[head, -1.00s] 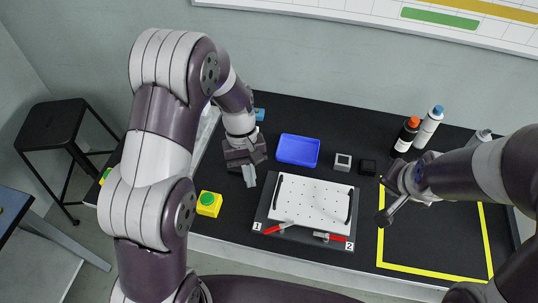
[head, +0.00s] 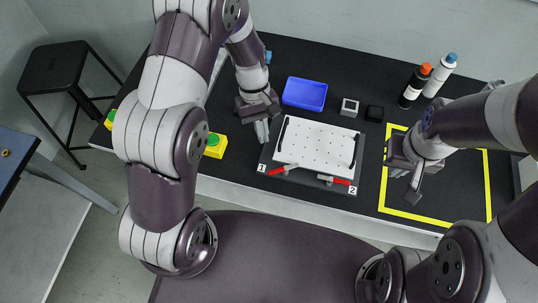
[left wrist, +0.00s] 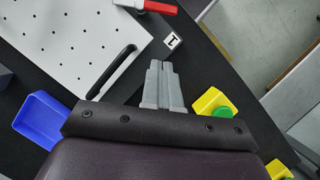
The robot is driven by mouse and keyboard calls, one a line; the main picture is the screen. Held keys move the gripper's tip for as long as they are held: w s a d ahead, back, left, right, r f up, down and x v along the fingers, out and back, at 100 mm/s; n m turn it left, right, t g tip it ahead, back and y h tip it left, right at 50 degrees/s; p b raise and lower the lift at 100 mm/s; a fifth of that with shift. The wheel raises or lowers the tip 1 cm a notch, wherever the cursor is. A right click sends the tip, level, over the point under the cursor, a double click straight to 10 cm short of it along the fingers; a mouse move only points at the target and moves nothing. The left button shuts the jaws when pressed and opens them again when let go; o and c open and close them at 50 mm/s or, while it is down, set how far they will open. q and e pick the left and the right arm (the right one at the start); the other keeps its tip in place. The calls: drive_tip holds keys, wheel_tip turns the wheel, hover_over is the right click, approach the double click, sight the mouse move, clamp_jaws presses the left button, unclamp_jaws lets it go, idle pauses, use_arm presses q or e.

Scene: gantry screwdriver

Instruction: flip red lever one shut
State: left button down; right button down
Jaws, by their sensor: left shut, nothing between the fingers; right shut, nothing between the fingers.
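Red lever one (head: 283,169) lies at the front left corner of the white perforated plate (head: 318,146), beside the label 1 (head: 262,167). In the left wrist view the red lever (left wrist: 160,7) shows at the top edge, partly cut off. A second red lever (head: 338,180) lies by the label 2 at the front right. My left gripper (head: 263,138) is shut and empty, above the table just left of the plate; its fingers also show in the left wrist view (left wrist: 162,72), apart from the lever. My right gripper (head: 413,196) is shut and empty over the yellow-taped area.
A blue tray (head: 304,94) and two small blocks (head: 349,107) stand behind the plate. A yellow box with a green button (head: 215,145) stands left of it. Two bottles (head: 414,86) stand at the back right. The yellow-taped area (head: 437,220) is mostly bare.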

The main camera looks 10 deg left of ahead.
sight(283, 170)
use_arm(q)
drive_tip(key=x, duration=0.4)
drive_tip(key=shift+s+d, duration=0.5)
drive_tip(key=shift+s, duration=0.35)
drive_tip(key=shift+s+d, duration=0.55)
drive_tip(key=shift+s, duration=0.3)
